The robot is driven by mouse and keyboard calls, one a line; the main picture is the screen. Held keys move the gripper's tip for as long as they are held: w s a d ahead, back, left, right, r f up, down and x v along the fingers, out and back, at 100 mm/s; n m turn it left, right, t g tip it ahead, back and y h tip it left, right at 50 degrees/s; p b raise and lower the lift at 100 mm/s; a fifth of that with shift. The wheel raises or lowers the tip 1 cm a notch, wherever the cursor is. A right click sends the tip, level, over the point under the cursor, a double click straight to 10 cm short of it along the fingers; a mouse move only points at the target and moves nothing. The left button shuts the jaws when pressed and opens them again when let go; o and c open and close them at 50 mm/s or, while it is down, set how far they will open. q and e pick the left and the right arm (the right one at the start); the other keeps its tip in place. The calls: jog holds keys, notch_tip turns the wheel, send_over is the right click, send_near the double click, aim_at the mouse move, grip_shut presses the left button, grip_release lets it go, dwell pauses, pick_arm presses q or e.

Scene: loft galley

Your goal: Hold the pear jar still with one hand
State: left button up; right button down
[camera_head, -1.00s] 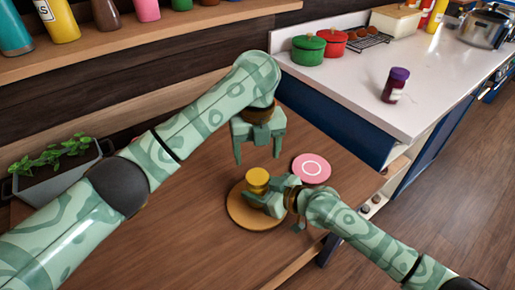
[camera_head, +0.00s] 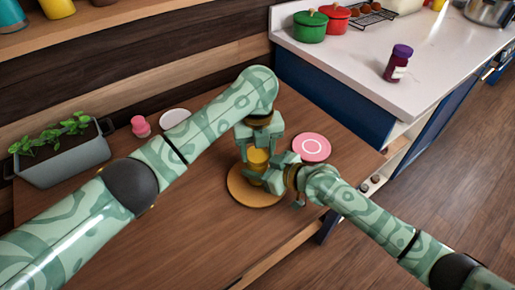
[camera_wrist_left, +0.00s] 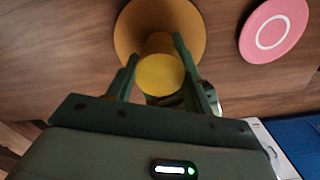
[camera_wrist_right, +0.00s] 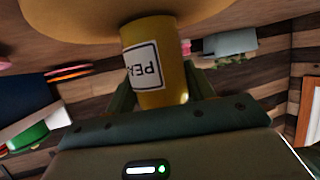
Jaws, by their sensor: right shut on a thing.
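The pear jar (camera_head: 257,157), yellow with a yellow lid, stands upright on a round wooden board (camera_head: 240,191). Its white label, partly readable as "PEA", shows in the right wrist view (camera_wrist_right: 146,68). My right gripper (camera_head: 271,174) is shut on the jar's body from the right side. My left gripper (camera_head: 257,146) points down over the jar, open, with its fingers on either side of the lid. The left wrist view shows the round lid (camera_wrist_left: 160,75) between these fingers. The jar is partly hidden by both grippers in the head view.
A pink disc with a white ring (camera_head: 312,147) lies right of the board. A planter (camera_head: 66,160), a pink jar (camera_head: 140,126) and a white round thing (camera_head: 174,117) are at the back left. The white counter (camera_head: 345,57) holds pots and a purple-lidded jar (camera_head: 397,63).

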pick_arm(q)
jog(key=n, duration=0.8)
jog(key=shift+n, duration=0.3)
jog(key=n, duration=0.7)
jog(key=shift+r, duration=0.1)
jog(key=o, duration=1.1)
jog(key=shift+r, duration=0.15)
